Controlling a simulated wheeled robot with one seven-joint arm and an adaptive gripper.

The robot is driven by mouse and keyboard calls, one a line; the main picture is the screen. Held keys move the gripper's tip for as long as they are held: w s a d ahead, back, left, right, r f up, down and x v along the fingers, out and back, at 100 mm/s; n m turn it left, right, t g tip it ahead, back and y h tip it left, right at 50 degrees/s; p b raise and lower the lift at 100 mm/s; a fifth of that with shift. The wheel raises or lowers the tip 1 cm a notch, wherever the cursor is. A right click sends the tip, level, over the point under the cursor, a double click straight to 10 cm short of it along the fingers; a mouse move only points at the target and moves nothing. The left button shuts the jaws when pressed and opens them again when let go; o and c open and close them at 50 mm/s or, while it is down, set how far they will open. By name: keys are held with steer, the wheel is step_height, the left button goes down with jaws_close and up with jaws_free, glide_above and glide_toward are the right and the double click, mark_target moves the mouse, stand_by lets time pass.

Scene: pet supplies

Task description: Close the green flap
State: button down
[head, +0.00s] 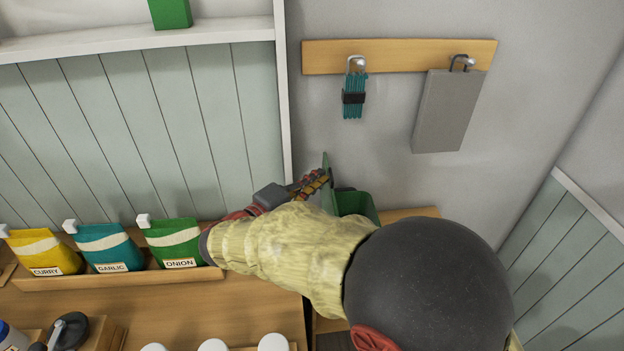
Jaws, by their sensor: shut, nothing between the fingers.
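The green flap (326,168) stands raised, seen nearly edge-on, at the left side of a dark green box (356,205). The box stands behind my arm, against the grey wall, and my arm hides its lower part. My gripper (318,183) is shut and empty. Its fingertips are at the left face of the flap; I cannot tell whether they touch it.
Yellow curry (45,252), teal garlic (103,248) and green onion (176,243) packets stand in a wooden tray left of my arm. A teal bundle (354,96) and a grey board (448,112) hang from a wooden rail (400,56) above the box.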

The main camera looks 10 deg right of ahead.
steer(key=shift+d+r+m+y, duration=0.1)
steer(key=shift+d+m+y, duration=0.2)
steer(key=shift+d, duration=0.4)
steer(key=d+f+m+g+y+b, duration=0.2)
steer(key=d+m+y+b, duration=0.15)
steer(key=d+b, duration=0.4)
steer(key=d+f+m+y, duration=0.3)
steer(key=d+f+y, duration=0.3)
steer(key=d+f, duration=0.5)
steer(key=shift+s+d+f+g+p, duration=0.25)
steer(key=shift+s+d+g+p, duration=0.05)
steer(key=shift+s+g+p, duration=0.15)
